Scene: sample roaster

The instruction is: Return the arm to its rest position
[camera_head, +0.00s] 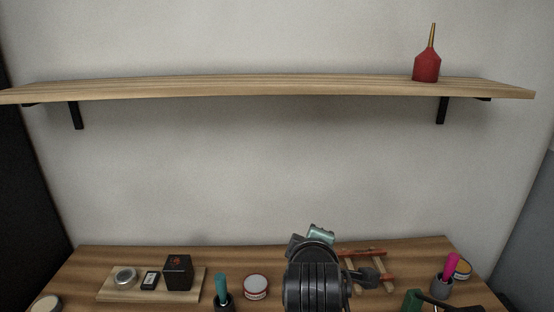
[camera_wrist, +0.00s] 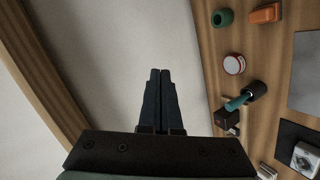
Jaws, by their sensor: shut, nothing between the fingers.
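My gripper (camera_wrist: 160,74) shows in the wrist view with its two dark fingers together and nothing between them. The fingers stand in front of the bare pale wall and touch nothing that I can see. In the head view my dark arm rises at the bottom centre in front of the wooden table (camera_head: 230,250); the fingers cannot be made out there.
A wooden shelf (camera_head: 260,87) with a red bottle (camera_head: 426,68) spans the wall above. The table holds a board (camera_head: 110,293) with a black box (camera_head: 178,272), a round tin (camera_head: 256,286), a teal-handled tool (camera_head: 221,287) and a wooden rack (camera_head: 378,256). The wall between is clear.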

